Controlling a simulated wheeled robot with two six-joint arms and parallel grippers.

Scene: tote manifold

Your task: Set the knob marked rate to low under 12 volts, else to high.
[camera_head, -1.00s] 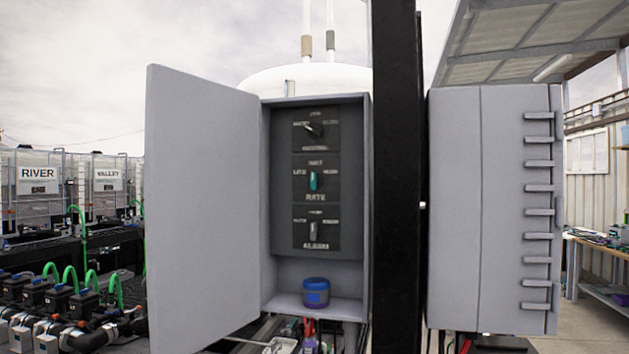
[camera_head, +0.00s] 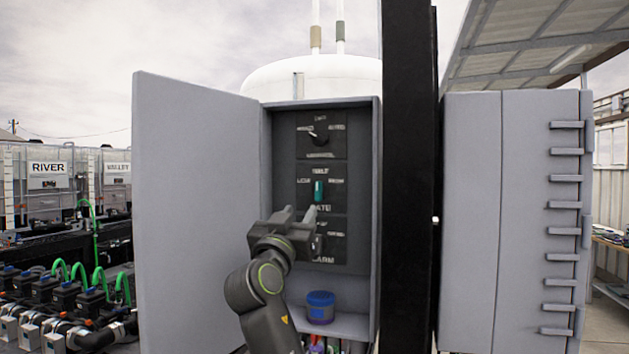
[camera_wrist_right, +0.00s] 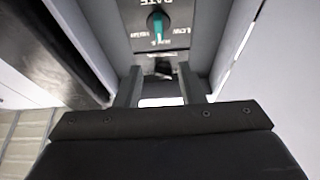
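The teal rate knob (camera_head: 319,191) is upright on the middle dark plate inside the open grey cabinet (camera_head: 285,130). Its handle lies vertical, in line with the label above it. Small labels flank it, the left one looking like LOW; the RATE lettering below is partly covered by my gripper. My right gripper (camera_head: 299,214) is open and empty, just below the knob and in front of the panel. The knob also shows in the right wrist view (camera_wrist_right: 157,27), beyond the parted fingers (camera_wrist_right: 160,88) and apart from them. I see no voltage reading. My left gripper is out of view.
A black-pointer knob (camera_head: 320,137) is above, and the alarm knob (camera_head: 319,243) is below, partly behind my gripper. A blue-lidded jar (camera_head: 320,307) stands on the cabinet floor. The open door (camera_head: 195,210) bounds the left; a black post (camera_head: 409,180) bounds the right.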

